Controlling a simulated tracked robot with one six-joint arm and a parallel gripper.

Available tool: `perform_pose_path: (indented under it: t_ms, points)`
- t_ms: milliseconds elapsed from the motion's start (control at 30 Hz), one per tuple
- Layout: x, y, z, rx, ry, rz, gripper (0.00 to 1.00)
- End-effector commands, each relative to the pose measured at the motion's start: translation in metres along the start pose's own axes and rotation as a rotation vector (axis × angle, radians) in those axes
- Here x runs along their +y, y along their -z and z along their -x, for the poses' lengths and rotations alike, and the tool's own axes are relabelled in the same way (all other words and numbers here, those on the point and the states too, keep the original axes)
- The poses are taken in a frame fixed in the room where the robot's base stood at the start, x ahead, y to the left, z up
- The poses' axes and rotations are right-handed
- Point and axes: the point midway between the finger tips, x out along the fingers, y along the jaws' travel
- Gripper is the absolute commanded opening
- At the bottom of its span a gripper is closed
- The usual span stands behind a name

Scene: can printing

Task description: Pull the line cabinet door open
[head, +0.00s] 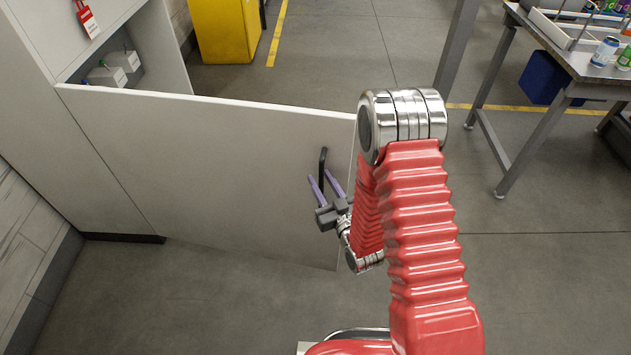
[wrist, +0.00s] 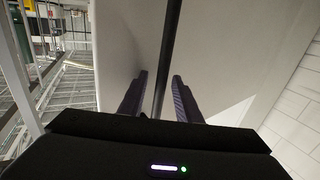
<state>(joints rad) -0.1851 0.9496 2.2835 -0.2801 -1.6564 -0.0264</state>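The pale line cabinet (head: 95,40) stands at the left in the head view. Its door (head: 220,165) is swung out, and the inside shows behind its top edge. The black bar handle (head: 323,160) is near the door's free right edge. My gripper (head: 321,175) has purple fingers and is at the handle. In the wrist view the handle (wrist: 167,45) runs between the two fingers of my gripper (wrist: 157,74). The fingers are apart, with gaps seen beside the bar.
Small grey boxes (head: 107,76) stand inside the cabinet, and a red tag (head: 88,20) hangs on its front. A yellow cabinet (head: 226,30) stands behind. A metal table (head: 575,62) with cans is at the upper right. The floor (head: 210,300) before the door is clear.

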Motion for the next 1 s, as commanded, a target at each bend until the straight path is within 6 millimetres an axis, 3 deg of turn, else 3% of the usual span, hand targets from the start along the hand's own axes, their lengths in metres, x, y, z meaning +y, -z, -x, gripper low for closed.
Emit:
perform_pose_path:
  t_ms: [267, 433, 1000]
  points:
    - [-0.002, 0.001, 0.0, 0.002, 0.004, 0.0, 0.31]
    - [-0.002, 0.0, 0.01, 0.001, 0.004, 0.0, 0.31]
    - [-0.001, -0.002, 0.102, -0.002, 0.002, -0.002, 0.31]
